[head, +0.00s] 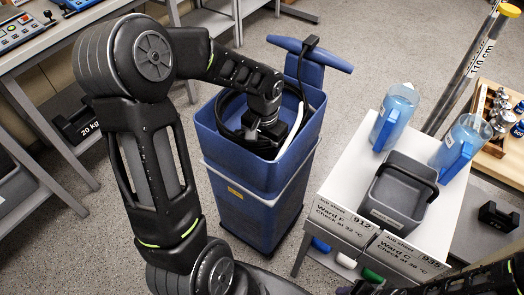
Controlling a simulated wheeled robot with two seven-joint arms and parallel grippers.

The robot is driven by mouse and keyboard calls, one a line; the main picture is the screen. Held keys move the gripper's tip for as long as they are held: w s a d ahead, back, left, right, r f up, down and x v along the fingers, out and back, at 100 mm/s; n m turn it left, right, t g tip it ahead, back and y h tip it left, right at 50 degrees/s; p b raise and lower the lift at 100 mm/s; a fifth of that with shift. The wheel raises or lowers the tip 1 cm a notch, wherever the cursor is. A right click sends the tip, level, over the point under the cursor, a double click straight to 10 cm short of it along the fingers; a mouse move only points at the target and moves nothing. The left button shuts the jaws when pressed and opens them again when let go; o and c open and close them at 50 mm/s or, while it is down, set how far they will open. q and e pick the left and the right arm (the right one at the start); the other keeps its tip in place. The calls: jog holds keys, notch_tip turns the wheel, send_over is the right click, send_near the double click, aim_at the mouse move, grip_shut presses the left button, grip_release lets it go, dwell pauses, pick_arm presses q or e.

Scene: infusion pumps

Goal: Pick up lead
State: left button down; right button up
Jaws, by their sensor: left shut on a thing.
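The lead (228,113) is a black cable looped inside the top of a blue bin-like cart (245,170). A black end piece (311,41) rests at the cart's blue handle, with cable running down from it into the bin. My left gripper (268,137) reaches down into the bin and is shut on the lead. Its fingertips are dark against the cable and partly hidden by the wrist. Part of my right arm shows at the bottom right edge, with what seems to be its gripper (368,288) cut off by the frame.
Right of the cart, a white table (345,178) holds two blue jugs (394,115) (458,146), a grey tub (396,200) and job sheet cards (408,258). A bench (45,38) stands at left, with a 20 kg weight (77,126) below. Speckled floor is open behind the cart.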

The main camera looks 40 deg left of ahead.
pick_arm(q)
notch_tip(320, 180, up, 17)
jog(key=p, duration=0.1)
jog(key=shift+r+p, duration=0.15)
jog(key=shift+p, duration=0.2)
dwell(0.7)
